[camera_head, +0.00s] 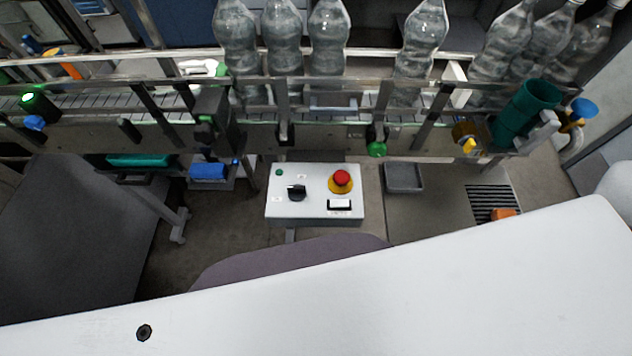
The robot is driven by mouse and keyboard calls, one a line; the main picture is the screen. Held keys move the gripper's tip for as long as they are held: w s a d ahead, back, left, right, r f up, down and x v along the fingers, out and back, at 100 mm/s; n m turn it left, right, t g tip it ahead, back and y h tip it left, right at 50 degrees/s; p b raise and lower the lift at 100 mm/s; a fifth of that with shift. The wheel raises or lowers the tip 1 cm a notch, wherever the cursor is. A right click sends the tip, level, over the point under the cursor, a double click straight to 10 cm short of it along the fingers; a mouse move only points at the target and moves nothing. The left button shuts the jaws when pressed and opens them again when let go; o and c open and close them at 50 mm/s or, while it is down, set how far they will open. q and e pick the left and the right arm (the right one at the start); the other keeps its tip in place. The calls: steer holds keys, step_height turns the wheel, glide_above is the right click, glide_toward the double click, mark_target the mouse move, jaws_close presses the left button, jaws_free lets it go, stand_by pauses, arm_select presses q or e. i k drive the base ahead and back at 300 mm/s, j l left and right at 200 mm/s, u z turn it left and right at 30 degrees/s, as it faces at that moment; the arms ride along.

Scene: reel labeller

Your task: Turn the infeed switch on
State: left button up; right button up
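A light grey control box (315,208) stands in front of the conveyor, near the middle of the head view. On its top face is a black rotary switch (296,193), left of centre. I cannot tell from this view which position it is set to. A red mushroom button on a yellow base (341,181) sits at the upper right of the box. A small white rocker or display in a black frame (339,205) is below it, and a small green button or lamp (279,172) is at the upper left. Neither of my grippers shows.
A conveyor (330,130) with several clear bottles (329,40) runs across behind the box. A grey tray (404,177) lies right of the box. A large white surface (380,300) fills the foreground. A teal cylinder (525,112) is at the right.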

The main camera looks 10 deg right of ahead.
mark_target(296, 192)
steer(key=k, duration=2)
